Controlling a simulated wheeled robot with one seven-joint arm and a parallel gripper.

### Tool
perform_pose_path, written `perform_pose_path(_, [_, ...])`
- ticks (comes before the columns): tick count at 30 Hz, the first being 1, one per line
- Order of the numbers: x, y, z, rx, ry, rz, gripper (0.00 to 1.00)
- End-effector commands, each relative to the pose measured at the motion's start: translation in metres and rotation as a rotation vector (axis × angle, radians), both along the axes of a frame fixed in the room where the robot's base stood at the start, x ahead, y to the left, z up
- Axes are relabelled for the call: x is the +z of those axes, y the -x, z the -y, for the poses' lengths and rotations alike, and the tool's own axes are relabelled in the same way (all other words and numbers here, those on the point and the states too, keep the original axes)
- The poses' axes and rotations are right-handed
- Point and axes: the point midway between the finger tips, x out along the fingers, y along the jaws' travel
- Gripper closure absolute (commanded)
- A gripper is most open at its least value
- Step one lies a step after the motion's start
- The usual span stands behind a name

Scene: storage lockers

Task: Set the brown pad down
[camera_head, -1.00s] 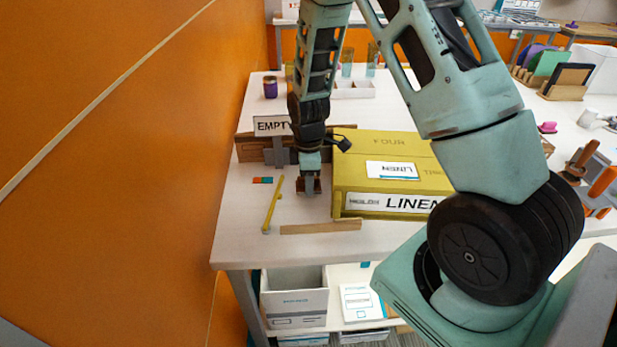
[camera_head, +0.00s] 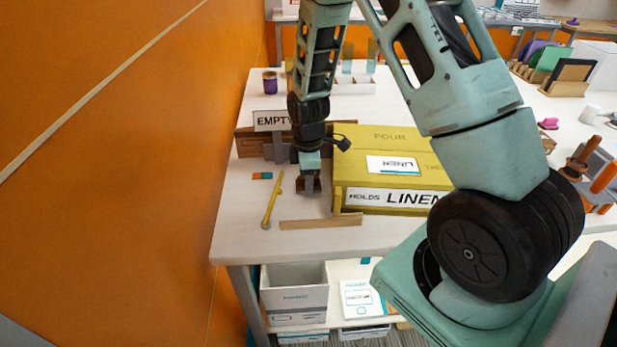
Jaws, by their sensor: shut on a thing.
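My gripper (camera_head: 310,186) points down just left of the yellow linen box, low over the white table. It is shut on a small brown pad (camera_head: 304,185), which shows between and beside the fingertips. Most of the pad is hidden by the fingers. I cannot tell whether the pad touches the table top.
The yellow box (camera_head: 385,170) labelled LINEN stands right of my gripper. A yellow stick (camera_head: 272,200) and a wooden strip (camera_head: 320,221) lie left and in front. A brown box with an EMPTY sign (camera_head: 271,121) stands behind. White table (camera_head: 238,225) is bare at the front left.

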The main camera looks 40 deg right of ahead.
Motion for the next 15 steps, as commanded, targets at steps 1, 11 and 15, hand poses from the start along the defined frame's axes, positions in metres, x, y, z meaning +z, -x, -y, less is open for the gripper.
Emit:
perform_pose_path(1, [-0.0009,-0.0002,0.0000,0.000,0.000,0.000,0.79])
perform_pose_path(11, [-0.0004,-0.0002,0.0003,-0.001,0.001,0.001,0.35])
perform_pose_path(15, [-0.0004,-0.0002,0.0003,-0.001,0.001,0.001,0.35])
